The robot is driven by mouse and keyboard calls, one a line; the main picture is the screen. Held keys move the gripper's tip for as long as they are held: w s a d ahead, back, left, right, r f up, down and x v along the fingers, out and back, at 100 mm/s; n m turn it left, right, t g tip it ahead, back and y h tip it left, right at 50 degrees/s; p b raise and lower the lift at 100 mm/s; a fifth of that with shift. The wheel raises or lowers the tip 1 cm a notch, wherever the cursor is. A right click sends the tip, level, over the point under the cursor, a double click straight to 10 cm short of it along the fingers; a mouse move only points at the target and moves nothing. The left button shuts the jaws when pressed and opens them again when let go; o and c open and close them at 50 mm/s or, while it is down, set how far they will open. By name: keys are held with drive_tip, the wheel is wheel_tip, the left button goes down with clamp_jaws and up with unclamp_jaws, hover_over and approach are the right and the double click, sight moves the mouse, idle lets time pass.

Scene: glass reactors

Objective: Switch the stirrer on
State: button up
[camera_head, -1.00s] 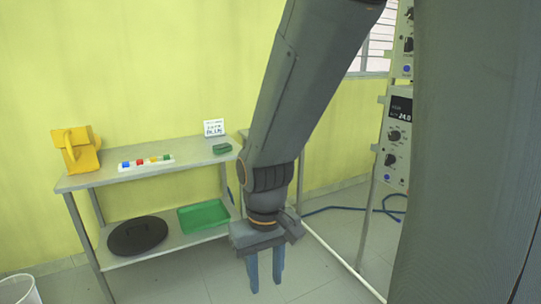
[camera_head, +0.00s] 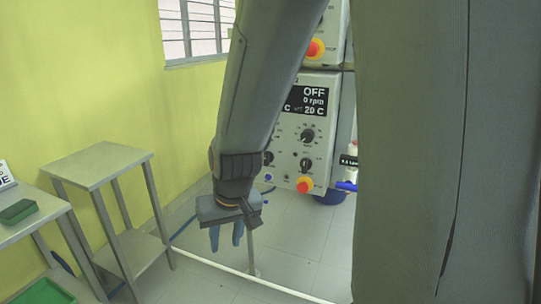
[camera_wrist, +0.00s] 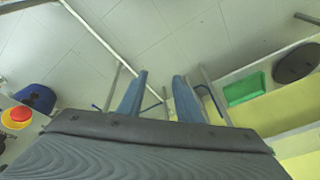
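The control box (camera_head: 319,165) stands right of centre in the head view, partly behind my arm. Its display (camera_head: 310,100) reads "OFF", "0 rpm" and "20 C". Below are a black dial (camera_head: 307,136), smaller knobs (camera_head: 306,165) and a red stop button on yellow (camera_head: 305,184). Part of its left side is hidden by my arm. My gripper (camera_head: 226,240) hangs pointing down, left of and lower than the box, apart from it. Its two blue fingers are apart with nothing between them, as the wrist view also shows (camera_wrist: 160,78).
A second panel with a red button (camera_head: 316,48) sits above the box. A bottle (camera_head: 346,162) stands right of it. Open tiled floor (camera_head: 300,240) lies in front.

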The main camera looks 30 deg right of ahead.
drive_tip(key=w+m+t+b, duration=0.15)
drive_tip(key=w+t, duration=0.25)
drive_tip(key=w, duration=0.6)
drive_tip(key=m+t+h+b, duration=0.4)
drive_tip(key=m+h, duration=0.4)
drive_tip(key=h, duration=0.7)
approach(265, 154)
drive_tip(key=d, duration=0.1)
drive_tip(key=x, duration=0.8)
drive_tip(key=shift+w, duration=0.25)
drive_tip(key=shift+f, duration=0.1)
clamp_jaws()
